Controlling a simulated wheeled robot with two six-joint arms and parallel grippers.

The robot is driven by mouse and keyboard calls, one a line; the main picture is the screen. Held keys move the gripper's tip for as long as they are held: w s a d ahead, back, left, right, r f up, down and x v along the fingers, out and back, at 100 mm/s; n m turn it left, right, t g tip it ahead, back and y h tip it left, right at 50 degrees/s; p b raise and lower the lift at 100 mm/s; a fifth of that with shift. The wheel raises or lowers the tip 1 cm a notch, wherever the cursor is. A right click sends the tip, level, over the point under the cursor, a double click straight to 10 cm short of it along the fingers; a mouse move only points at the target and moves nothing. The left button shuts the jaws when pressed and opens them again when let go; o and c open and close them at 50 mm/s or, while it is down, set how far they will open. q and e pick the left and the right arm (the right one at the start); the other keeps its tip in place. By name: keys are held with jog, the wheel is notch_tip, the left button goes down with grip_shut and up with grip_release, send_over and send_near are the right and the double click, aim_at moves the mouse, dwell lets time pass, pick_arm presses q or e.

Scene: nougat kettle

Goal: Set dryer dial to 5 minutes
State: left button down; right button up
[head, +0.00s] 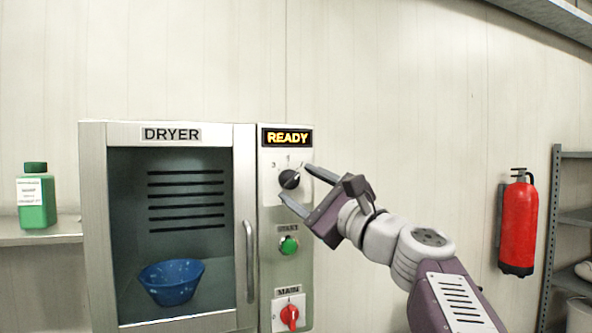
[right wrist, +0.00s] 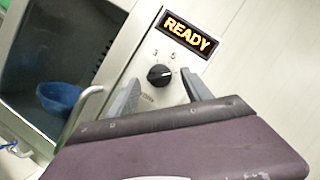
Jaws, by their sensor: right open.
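The dryer dial (head: 289,179) is a round black knob on a pale plate under the lit READY display (head: 287,138). It also shows in the right wrist view (right wrist: 159,75), with a 3 and a 5 printed above it. A light mark on the knob points right there, clockwise of the 5; the exact setting is hard to read. My right gripper (head: 295,181) is open, its fingertips on either side of the dial. In the right wrist view the gripper (right wrist: 160,90) has the dial between and just beyond its tips, with no clear contact. My left gripper is not in view.
The dryer door (head: 125,225) is shut, with a blue bowl (head: 171,282) behind its glass. Below the dial are a green start button (head: 289,245) and a red main switch (head: 290,316). A door handle (head: 249,262) stands left of the panel. A fire extinguisher (head: 519,222) hangs at right.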

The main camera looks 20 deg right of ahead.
aim_at(289, 179)
jog(key=shift+w+a+r, duration=0.2)
jog(key=shift+w+r, duration=0.15)
jog(key=shift+w, duration=0.3)
jog(key=shift+w+f, duration=0.1)
jog(key=shift+w, duration=0.45)
jog(key=shift+s, duration=0.15)
grip_shut()
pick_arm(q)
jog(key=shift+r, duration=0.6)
pick_arm(e)
jog(key=n+g, duration=0.1)
jog(key=n, duration=0.1)
jog(key=n+y+p, duration=0.1)
jog(key=n, duration=0.2)
jog(key=shift+r+g, duration=0.2)
jog(key=shift+g, duration=0.2)
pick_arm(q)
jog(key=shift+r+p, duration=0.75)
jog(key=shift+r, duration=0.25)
pick_arm(e)
jog(key=shift+d+r+n+g, duration=0.1)
jog(key=shift+n+g, duration=0.7)
jog(key=shift+n, duration=1.5)
